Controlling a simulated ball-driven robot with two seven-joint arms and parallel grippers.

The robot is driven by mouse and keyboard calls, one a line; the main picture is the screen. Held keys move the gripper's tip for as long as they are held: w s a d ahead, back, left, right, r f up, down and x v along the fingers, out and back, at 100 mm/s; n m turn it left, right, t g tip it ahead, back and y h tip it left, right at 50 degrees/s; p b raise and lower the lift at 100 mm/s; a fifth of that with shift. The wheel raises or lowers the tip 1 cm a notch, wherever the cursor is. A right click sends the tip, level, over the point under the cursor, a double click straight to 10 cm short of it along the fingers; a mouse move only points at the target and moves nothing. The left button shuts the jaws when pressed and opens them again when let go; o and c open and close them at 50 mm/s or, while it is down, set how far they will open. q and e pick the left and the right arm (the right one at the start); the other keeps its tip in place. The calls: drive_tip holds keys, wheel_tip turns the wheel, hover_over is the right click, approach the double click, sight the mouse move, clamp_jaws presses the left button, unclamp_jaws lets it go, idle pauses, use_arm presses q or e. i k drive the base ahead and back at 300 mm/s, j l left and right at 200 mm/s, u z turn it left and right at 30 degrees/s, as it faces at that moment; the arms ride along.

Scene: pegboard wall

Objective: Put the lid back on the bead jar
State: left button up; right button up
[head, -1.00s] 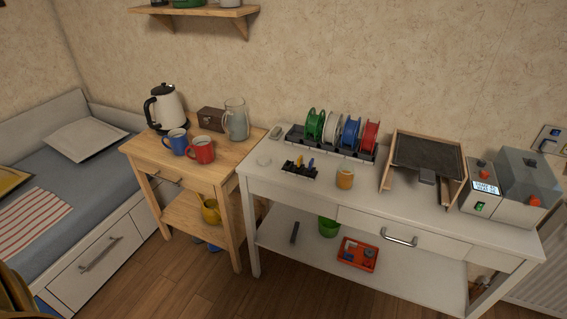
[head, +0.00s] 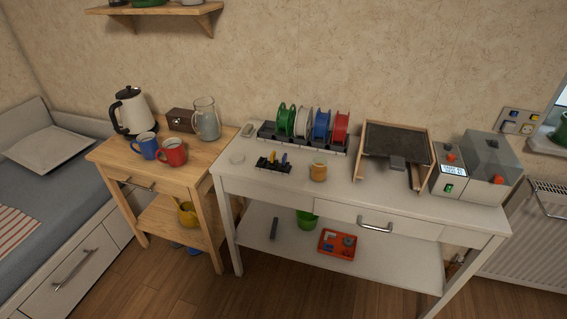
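A small jar with orange-tan contents (head: 318,172), likely the bead jar, stands upright on the white table near its front edge. A flat, round, whitish disc (head: 237,158) lies at the table's left end, apart from the jar; it looks like the lid. The jar's top is too small to make out clearly. Neither of my grippers shows in the head view.
The white table (head: 400,192) also holds a spool rack (head: 305,143), a small dark tool holder (head: 273,165), a wooden-sided tray (head: 396,146) and a grey machine (head: 475,170). A wooden side table (head: 160,169) with mugs, kettle and pitcher adjoins at left. Floor in front is clear.

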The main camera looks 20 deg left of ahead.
sight(319, 168)
drive_tip(key=i+j+u, duration=0.2)
drive_tip(key=i+u, duration=0.55)
drive_tip(key=i, duration=0.25)
